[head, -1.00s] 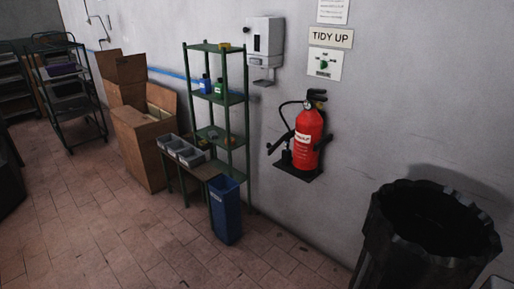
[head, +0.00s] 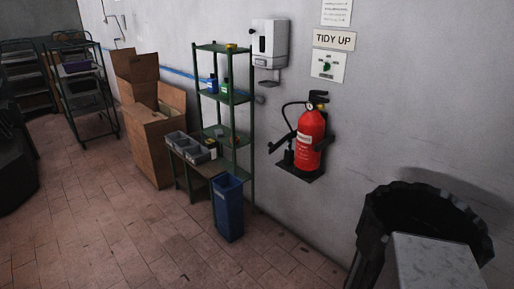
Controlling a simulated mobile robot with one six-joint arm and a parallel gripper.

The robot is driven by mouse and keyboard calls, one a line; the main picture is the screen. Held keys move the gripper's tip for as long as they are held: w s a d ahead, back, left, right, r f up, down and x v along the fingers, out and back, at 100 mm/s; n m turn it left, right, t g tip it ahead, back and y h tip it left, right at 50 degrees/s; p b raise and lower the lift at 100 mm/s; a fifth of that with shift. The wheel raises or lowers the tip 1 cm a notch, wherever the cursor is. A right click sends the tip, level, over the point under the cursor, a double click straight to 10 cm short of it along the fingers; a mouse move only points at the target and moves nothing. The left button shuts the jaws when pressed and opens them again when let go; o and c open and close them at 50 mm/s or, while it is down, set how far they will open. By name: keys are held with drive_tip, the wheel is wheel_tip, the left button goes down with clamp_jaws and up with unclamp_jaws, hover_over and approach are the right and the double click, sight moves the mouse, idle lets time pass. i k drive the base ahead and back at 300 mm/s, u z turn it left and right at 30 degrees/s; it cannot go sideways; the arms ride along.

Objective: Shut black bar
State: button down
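I cannot make out a separate black bar in the head view. The black parts that show are the wall bracket (head: 300,172) around and under the red fire extinguisher (head: 311,140), and the black bin (head: 372,235) at the lower right. Whether any of these is the bar named in the task, I cannot tell. My gripper is not in view.
A grey slab-like surface (head: 436,262) covers part of the bin. A green shelf rack (head: 250,140), a blue bin (head: 228,208) and cardboard boxes (head: 150,150) stand along the wall. The tiled floor (head: 110,225) at the left front is open.

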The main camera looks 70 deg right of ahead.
sight(273, 147)
drive_tip(key=i, duration=1.75)
drive_tip(key=u, duration=1.15)
drive_tip(key=k, duration=0.15)
drive_tip(key=z, duration=4)
